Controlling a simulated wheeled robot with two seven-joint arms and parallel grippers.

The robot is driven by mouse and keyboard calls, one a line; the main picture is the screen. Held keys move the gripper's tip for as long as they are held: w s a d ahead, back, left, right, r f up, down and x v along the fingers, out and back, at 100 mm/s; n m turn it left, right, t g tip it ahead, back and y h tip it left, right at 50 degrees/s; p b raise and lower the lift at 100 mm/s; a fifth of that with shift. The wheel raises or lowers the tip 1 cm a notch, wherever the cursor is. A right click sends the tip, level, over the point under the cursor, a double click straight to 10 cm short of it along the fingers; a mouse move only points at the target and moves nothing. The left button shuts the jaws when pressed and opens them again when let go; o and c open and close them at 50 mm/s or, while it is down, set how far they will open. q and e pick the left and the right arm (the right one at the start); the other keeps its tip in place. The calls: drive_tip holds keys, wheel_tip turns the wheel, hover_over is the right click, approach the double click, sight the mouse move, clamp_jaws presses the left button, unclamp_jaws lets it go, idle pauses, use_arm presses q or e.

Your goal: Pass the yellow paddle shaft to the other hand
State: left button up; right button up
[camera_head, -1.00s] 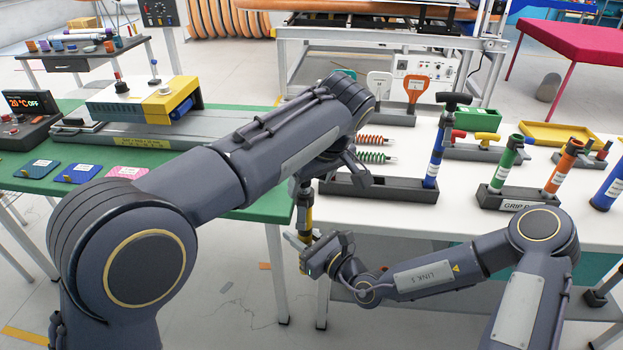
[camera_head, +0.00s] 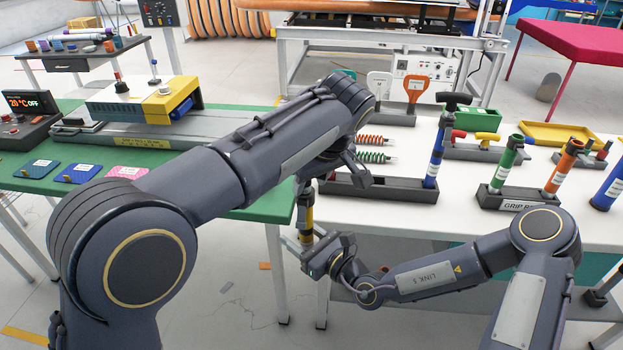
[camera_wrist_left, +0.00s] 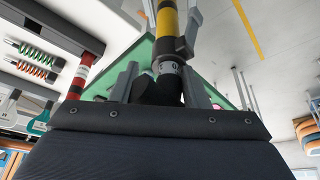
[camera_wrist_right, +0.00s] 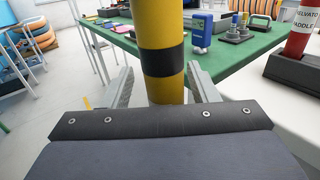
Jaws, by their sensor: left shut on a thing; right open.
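The yellow paddle shaft (camera_head: 306,214), with black bands, hangs upright in front of the gap between the two tables. My left gripper (camera_head: 304,186) is above and shut on its dark upper end; in the left wrist view the yellow and black shaft (camera_wrist_left: 165,22) runs away from between the fingers (camera_wrist_left: 163,84). My right gripper (camera_head: 301,246) is lower on the shaft and open. In the right wrist view the yellow shaft (camera_wrist_right: 160,25) with a black band stands between its spread fingers (camera_wrist_right: 161,88), with gaps on both sides. The shaft's lower end is hidden.
The green table (camera_head: 240,206) is behind on the left, the white table (camera_head: 410,222) on the right. A dark rack (camera_head: 385,192) with a blue shaft and the grip rack (camera_head: 520,197) stand on the white table. Open floor lies below the grippers.

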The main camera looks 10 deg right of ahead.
drive_tip(key=v, duration=1.1)
drive_tip(key=s+a+r+n+g+y, duration=0.35)
drive_tip(key=s+r+n+g, duration=0.35)
drive_tip(key=s+n+g, duration=0.65)
drive_tip(key=s+d+r+n+t+h, duration=0.1)
drive_tip(key=s+d+n+t+h, duration=0.4)
drive_tip(key=d+n+h, duration=0.6)
drive_tip(key=s+d+n, duration=0.1)
drive_tip(key=s+d, duration=0.1)
drive_tip(key=d, duration=0.1)
drive_tip(key=shift+n+t, duration=0.35)
drive_tip(key=shift+s+h, duration=0.15)
drive_tip(key=shift+h, duration=0.1)
